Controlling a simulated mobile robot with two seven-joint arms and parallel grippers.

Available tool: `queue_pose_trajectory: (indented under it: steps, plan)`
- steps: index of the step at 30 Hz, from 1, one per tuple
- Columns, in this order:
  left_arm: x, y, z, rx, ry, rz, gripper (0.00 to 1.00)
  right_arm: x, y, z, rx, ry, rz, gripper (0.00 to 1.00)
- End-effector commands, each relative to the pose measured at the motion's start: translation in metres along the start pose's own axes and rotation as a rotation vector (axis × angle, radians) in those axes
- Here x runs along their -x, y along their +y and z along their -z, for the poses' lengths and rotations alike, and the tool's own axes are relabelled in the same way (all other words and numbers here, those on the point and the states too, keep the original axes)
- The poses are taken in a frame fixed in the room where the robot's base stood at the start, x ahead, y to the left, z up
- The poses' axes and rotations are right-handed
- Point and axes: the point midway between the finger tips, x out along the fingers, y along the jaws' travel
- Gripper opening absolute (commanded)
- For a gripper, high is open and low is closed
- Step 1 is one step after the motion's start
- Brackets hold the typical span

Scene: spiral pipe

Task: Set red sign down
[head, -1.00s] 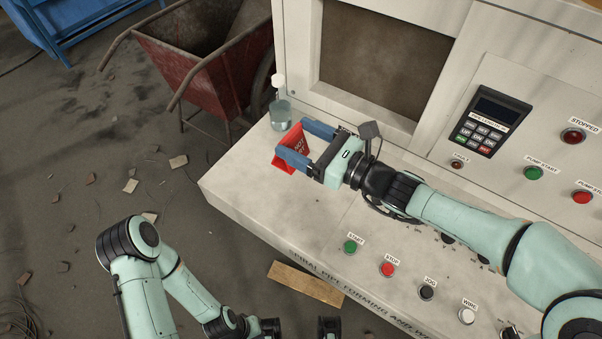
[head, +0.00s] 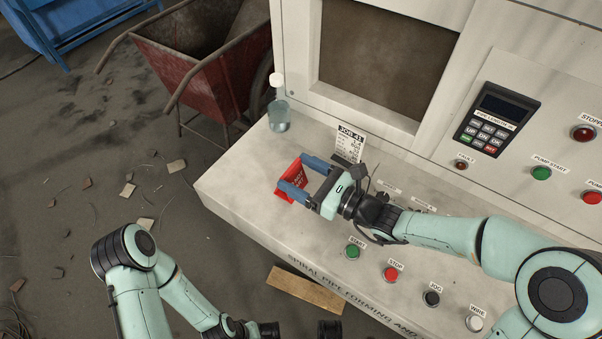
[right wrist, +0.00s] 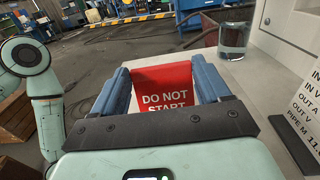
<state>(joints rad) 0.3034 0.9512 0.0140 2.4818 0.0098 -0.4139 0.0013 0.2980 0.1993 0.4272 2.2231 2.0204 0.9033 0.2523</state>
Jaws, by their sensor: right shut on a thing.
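The red sign (head: 291,182) with white "DO NOT START" lettering is between the blue fingers of my right gripper (head: 295,173), which is shut on it. In the head view it is at the left part of the pale console top (head: 240,185), tilted; I cannot tell whether its lower edge touches the surface. The right wrist view shows the sign (right wrist: 164,85) facing me between both fingers, its lower part hidden by the gripper body.
A clear bottle (head: 279,116) with a white cap stands behind the sign. A white job card (head: 350,143) stands just behind the gripper. The green START button (head: 352,252) and red STOP button (head: 390,274) are along the front. Bare console top lies left of the sign.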

Motion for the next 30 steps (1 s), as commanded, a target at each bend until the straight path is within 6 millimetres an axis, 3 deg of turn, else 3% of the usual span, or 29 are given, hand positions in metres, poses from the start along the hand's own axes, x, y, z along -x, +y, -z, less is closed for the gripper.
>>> queue_pose_trajectory:
  steps: [3,4,6,14,17,30]
  plan:
    - [-0.003,-0.001,0.001,0.0,0.002,-0.001,0.0,0.0,0.0,0.003,0.0,0.0,0.0,0.46]
    - [-0.002,0.0,0.001,0.0,0.003,-0.001,0.0,0.0,0.0,0.003,0.0,0.0,0.0,0.86]
    - [-0.001,0.0,0.001,0.0,0.002,-0.001,0.0,0.0,0.0,0.002,0.0,0.0,0.0,1.0]
    - [0.0,0.0,0.0,0.0,0.001,0.0,0.0,0.0,0.0,-0.001,0.0,0.0,0.0,1.0]
    - [0.001,0.0,0.0,0.0,-0.001,0.0,0.0,0.009,-0.001,-0.001,0.002,0.001,0.002,1.0]
    - [0.006,0.001,-0.004,0.001,-0.011,0.002,0.0,0.097,-0.001,-0.001,0.0,0.001,0.003,1.0]
